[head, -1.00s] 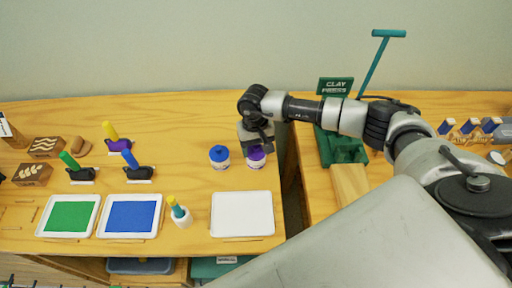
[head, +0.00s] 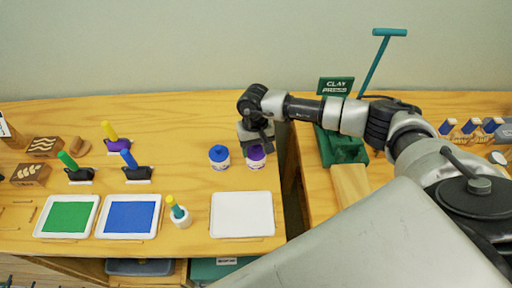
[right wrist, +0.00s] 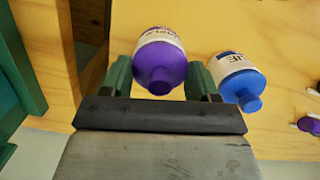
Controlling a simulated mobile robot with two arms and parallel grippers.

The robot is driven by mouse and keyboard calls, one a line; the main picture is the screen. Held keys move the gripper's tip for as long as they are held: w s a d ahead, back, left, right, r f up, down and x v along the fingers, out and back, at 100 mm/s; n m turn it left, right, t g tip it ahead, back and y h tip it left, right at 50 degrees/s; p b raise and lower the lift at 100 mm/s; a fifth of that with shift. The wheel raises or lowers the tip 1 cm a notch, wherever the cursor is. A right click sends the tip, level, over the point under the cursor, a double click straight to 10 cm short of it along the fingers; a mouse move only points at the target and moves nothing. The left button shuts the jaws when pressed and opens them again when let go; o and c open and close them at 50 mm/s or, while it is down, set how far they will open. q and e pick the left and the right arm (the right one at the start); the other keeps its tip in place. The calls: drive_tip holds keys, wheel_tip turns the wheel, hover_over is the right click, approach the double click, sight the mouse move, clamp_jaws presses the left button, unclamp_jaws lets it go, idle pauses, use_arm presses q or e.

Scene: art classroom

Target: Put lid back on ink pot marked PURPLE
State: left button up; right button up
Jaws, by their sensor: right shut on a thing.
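The ink pot with a purple lid (head: 256,151) stands near the right end of the wooden table. Its white body (head: 256,163) shows below the lid in the head view. In the right wrist view the purple lid (right wrist: 160,66) sits at the mouth of the pot, whose label (right wrist: 160,35) is only partly readable. I cannot tell whether the lid is fully seated. My right gripper (head: 257,142) is shut on the purple lid, with green fingers (right wrist: 159,78) on either side of it. My left gripper is not in view.
A blue-lidded ink pot (head: 219,157) stands close on the left; it also shows in the wrist view (right wrist: 240,82). A white tray (head: 242,214), a blue pad (head: 129,215), a green pad (head: 67,215) and a small bottle (head: 179,215) lie in front. A clay press (head: 341,146) stands right.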

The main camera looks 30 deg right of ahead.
drive_tip(key=o, duration=1.2)
drive_tip(key=shift+c, duration=0.2)
drive_tip(key=shift+r, duration=0.15)
drive_tip(key=shift+r+p, duration=1.6)
drive_tip(key=shift+r, duration=1.8)
drive_tip(key=shift+c, duration=0.2)
clamp_jaws()
drive_tip(key=shift+f, duration=0.2)
